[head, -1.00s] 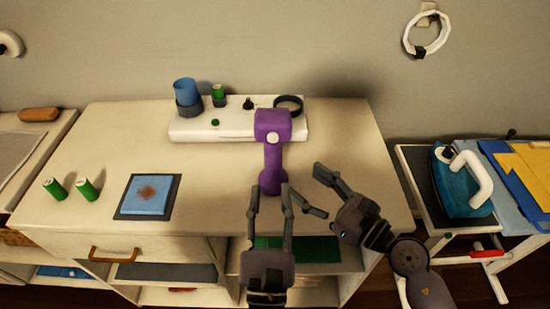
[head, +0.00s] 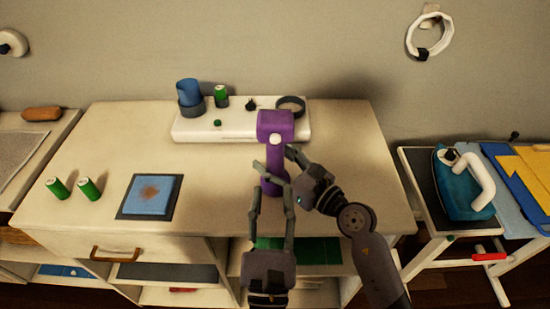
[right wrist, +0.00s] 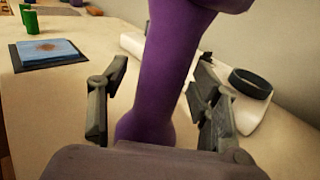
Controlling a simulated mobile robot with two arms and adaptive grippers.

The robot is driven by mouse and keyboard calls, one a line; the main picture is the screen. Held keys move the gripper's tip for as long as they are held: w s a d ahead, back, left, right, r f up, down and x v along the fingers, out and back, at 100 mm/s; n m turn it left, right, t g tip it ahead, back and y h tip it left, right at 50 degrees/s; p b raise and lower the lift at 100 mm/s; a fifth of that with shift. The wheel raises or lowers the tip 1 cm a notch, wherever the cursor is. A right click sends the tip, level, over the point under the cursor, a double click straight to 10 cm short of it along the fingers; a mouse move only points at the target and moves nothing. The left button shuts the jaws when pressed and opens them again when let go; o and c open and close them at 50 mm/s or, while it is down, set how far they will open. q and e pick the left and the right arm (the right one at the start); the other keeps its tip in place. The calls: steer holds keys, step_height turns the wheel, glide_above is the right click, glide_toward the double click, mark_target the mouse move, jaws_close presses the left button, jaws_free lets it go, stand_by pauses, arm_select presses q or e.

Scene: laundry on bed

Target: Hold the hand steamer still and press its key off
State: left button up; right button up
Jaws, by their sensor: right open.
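The purple hand steamer (head: 275,123) stands upright on the cabinet top, with a round white key (head: 275,139) on the near side of its head. My right gripper (head: 275,158) is open, with its fingers on either side of the steamer's handle. In the right wrist view the purple handle (right wrist: 165,75) runs between the two fingers (right wrist: 155,90), with gaps visible at both sides. My left gripper (head: 272,189) is open in front of the steamer's lower part and points toward it. It appears empty; whether it touches the steamer is unclear. The arms partly hide the steamer's base.
A white tray (head: 215,131) with a blue cup, a green cylinder and a dark ring stands behind the steamer. An iron (head: 463,185) stands on the right-hand stand. The cabinet top's right end is clear.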

steer(key=shift+c, duration=0.6)
jaws_close()
arm_select(q)
jaws_close()
stand_by(0.4)
stand_by(1.0)
